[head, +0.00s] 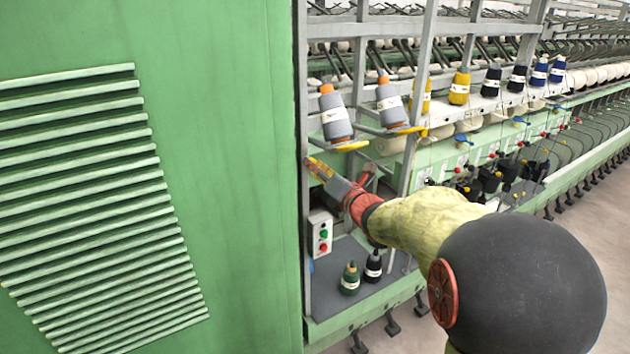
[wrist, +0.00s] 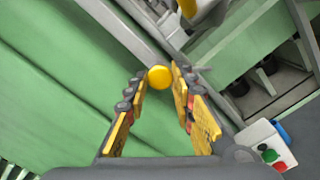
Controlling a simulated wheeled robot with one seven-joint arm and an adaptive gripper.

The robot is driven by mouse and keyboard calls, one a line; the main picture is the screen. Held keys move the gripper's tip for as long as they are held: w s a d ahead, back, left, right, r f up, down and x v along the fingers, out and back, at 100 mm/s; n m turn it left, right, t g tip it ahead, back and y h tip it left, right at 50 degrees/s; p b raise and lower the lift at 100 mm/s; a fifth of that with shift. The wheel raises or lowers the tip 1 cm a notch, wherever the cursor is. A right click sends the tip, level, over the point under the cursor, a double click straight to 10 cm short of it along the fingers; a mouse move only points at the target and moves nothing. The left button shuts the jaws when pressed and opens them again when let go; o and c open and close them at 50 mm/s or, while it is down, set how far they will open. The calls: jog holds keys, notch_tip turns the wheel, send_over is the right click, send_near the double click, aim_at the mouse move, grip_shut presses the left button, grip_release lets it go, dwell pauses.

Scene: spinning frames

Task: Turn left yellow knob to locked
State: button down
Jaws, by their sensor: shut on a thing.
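The yellow knob (wrist: 160,77) is a small round disc in the wrist view. It sits between the fingertips of my gripper (wrist: 161,84), which is shut on it, with a yellow-padded finger on each side. In the head view my gripper (head: 322,171) reaches to the right edge of the green cabinet, below the grey bobbins. There the knob cannot be made out, and whether it stands at locked cannot be read.
A control box (head: 320,236) with green and red buttons is below my gripper; it also shows in the wrist view (wrist: 266,148). A green cone (head: 350,279) and a black cone (head: 373,266) stand on the shelf. The green cabinet (head: 235,150) walls the left.

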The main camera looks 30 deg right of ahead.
jog(key=shift+f+n+b, duration=0.25)
jog(key=shift+n+b, duration=0.85)
jog(key=shift+b, duration=0.35)
jog(key=shift+r, duration=0.1)
jog(key=c, duration=1.5)
grip_release()
jog(key=shift+r, duration=0.1)
jog(key=shift+s, duration=0.1)
jog(key=s, duration=0.7)
jog(key=shift+s+d, duration=0.15)
jog(key=shift+s, duration=0.25)
